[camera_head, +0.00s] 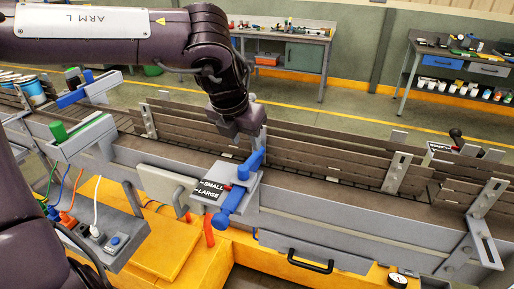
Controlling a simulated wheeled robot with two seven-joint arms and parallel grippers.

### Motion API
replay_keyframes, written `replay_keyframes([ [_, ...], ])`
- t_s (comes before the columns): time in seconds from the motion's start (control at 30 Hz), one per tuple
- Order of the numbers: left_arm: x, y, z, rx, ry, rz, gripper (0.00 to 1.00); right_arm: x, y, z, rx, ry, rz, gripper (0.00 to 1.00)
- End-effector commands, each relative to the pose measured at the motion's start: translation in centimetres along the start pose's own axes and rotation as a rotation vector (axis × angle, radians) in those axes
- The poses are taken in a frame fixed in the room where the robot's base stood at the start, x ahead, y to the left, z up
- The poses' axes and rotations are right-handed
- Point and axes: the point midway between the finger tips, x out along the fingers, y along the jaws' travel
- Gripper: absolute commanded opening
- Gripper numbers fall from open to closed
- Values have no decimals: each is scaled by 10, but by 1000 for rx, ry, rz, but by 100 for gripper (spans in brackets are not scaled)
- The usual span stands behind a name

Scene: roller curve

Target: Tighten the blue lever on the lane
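A blue lever (232,201) sits on a grey bracket at the near side of the lane (330,190), beside a black label (208,190) reading SMALL and LARGE. The lever slants from low left to upper right, and a red mark shows near its middle. My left gripper (244,132) points down just above and behind the lever's upper end. Whether its fingers touch the lever or are open or shut is unclear. Another blue lever (75,97) stands on the lane farther left. My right gripper is not in view.
Grey slatted guide rails (320,150) run along the lane. A green block (59,131) and a grey box with cables (115,235) are at left. A black-handled drawer (310,262) is below the lane. Workbenches (285,55) stand at the back.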

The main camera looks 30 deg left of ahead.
Motion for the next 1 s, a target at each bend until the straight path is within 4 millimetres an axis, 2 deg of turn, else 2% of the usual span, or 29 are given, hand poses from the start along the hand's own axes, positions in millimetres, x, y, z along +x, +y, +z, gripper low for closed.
replay_keyframes([
  [0.1,17,0,0,-4,6,-2,40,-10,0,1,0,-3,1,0],
  [0.4,57,0,1,-5,1,-2,40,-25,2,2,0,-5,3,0],
  [0.6,68,0,1,-5,-2,-2,40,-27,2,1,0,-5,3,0],
  [0.83,68,0,1,-5,-3,-3,40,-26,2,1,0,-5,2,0],
  [1.0,68,0,1,-5,-3,-3,19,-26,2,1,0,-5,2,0],
])
